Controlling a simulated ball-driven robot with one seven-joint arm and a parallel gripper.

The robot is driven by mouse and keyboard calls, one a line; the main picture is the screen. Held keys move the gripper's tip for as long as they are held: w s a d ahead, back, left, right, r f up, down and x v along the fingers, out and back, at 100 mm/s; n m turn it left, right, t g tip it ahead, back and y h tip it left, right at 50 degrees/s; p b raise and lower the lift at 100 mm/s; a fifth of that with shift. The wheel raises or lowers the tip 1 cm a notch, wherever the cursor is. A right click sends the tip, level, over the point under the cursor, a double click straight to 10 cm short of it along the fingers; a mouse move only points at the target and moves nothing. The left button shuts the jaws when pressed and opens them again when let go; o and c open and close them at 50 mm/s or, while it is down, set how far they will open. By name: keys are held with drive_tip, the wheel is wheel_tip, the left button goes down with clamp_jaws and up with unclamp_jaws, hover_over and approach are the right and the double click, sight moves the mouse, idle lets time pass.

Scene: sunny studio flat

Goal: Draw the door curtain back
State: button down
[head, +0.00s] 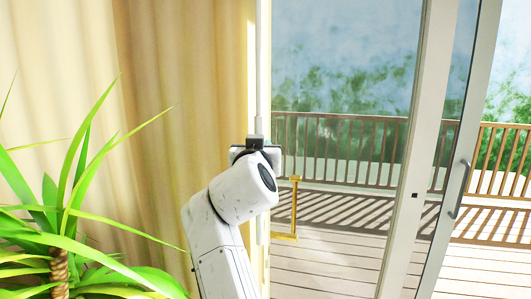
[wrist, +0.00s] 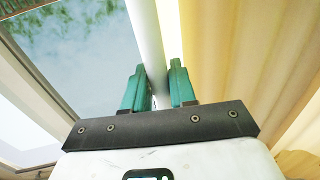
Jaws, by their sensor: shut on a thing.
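The beige door curtain (head: 185,120) hangs in folds across the left of the head view, its edge beside the glass. It fills the right of the wrist view (wrist: 250,60). A thin white upright rod (head: 260,75) runs along the curtain's edge. In the wrist view the rod (wrist: 147,35) passes between the green fingertips of my gripper (wrist: 156,88), which is shut on it. In the head view my gripper (head: 256,143) is at the rod, its fingertips largely hidden by my wrist.
A spiky green potted plant (head: 75,230) stands at lower left, close to my arm. The sliding door frame (head: 415,140) with a handle (head: 459,190) stands at right. Beyond are a wooden deck (head: 335,262) and railing (head: 345,150).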

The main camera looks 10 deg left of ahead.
drive_tip(key=shift+a, duration=0.25)
drive_tip(key=c, duration=1.1)
unclamp_jaws()
drive_tip(key=shift+a, duration=0.15)
drive_tip(key=shift+s, duration=0.1)
drive_tip(key=s, duration=0.3)
drive_tip(key=s+d, duration=0.1)
drive_tip(key=s, duration=0.3)
drive_tip(key=s+d+b, duration=0.1)
drive_tip(key=s, duration=0.2)
drive_tip(key=shift+s+d, duration=0.15)
drive_tip(key=shift+s, duration=0.05)
